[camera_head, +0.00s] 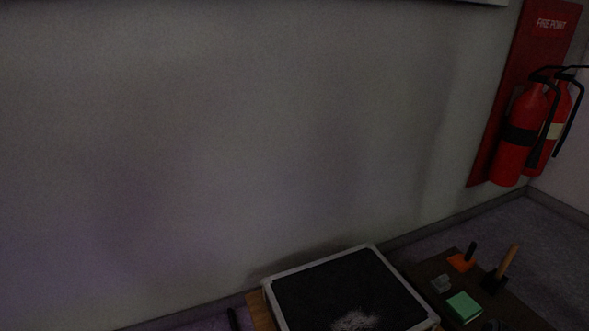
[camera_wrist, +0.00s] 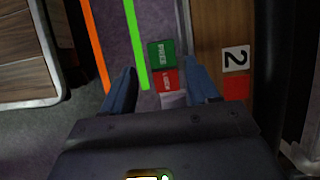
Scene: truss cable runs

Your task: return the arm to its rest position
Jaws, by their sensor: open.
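My gripper (camera_wrist: 162,82) shows in the wrist view with its two blue fingers apart and nothing visible between their tips. Beyond the fingers are a green label (camera_wrist: 161,53), apparently reading FREE, and a red label (camera_wrist: 166,80) below it. Whether the fingers touch anything there I cannot tell. My arm and gripper do not show in the head view, so the arm's overall pose is hidden.
The wrist view shows green (camera_wrist: 135,40) and orange (camera_wrist: 95,45) strips, a wooden panel (camera_wrist: 222,20) marked 2 and wooden furniture (camera_wrist: 25,60). The head view shows a black-topped tray (camera_head: 300,297), a green block (camera_head: 464,307), red extinguishers (camera_head: 520,135) and a bare wall (camera_head: 230,130).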

